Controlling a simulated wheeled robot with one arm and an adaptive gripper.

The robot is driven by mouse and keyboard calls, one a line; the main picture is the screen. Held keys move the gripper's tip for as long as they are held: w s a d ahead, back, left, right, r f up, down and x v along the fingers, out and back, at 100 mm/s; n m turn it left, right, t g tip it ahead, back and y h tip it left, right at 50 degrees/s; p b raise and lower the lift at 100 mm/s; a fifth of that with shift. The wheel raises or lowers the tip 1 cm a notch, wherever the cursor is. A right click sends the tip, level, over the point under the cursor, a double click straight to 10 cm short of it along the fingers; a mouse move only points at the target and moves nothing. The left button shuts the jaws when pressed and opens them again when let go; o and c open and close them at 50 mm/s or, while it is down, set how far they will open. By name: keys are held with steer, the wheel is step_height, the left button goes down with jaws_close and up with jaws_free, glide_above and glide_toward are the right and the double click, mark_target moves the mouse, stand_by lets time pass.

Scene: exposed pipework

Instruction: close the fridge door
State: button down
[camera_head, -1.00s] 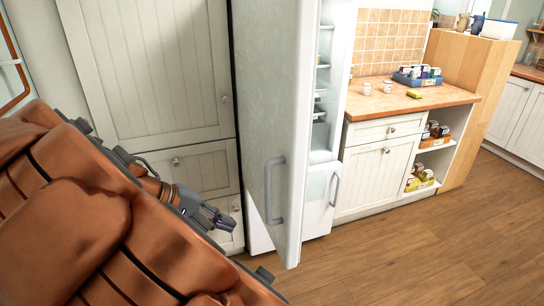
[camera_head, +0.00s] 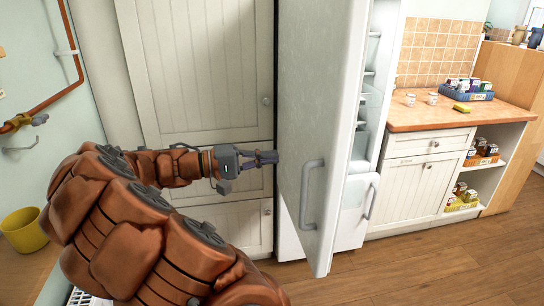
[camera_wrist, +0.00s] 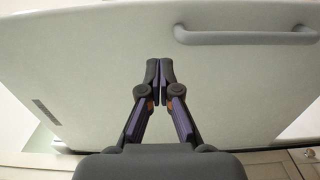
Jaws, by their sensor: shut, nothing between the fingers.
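The fridge door (camera_head: 318,120) is light grey and stands wide open, its outer face toward my arm. Its vertical bar handle (camera_head: 308,198) is on the lower part of that face. The fridge's inside (camera_head: 376,85) shows partly, to the right of the door. My gripper (camera_head: 272,157) is shut and empty, just left of the door's face and left of the handle. In the wrist view my shut gripper (camera_wrist: 160,68) points at the door's face (camera_wrist: 90,65), with the handle (camera_wrist: 245,36) at upper right. I cannot tell whether the fingertips touch the door.
A tall white cupboard (camera_head: 200,70) stands behind my arm, left of the fridge. A wooden counter (camera_head: 450,116) with white cups, a yellow sponge and a blue tray is to the right. A yellow bucket (camera_head: 24,232) is at lower left. The floor (camera_head: 440,270) at lower right is clear.

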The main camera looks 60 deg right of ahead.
mark_target(324, 151)
steer(key=p+x, duration=0.2)
steer(key=x, duration=0.8)
steer(key=shift+s+a, duration=0.1)
steer(key=shift+a, duration=0.05)
steer(key=shift+x, duration=0.75)
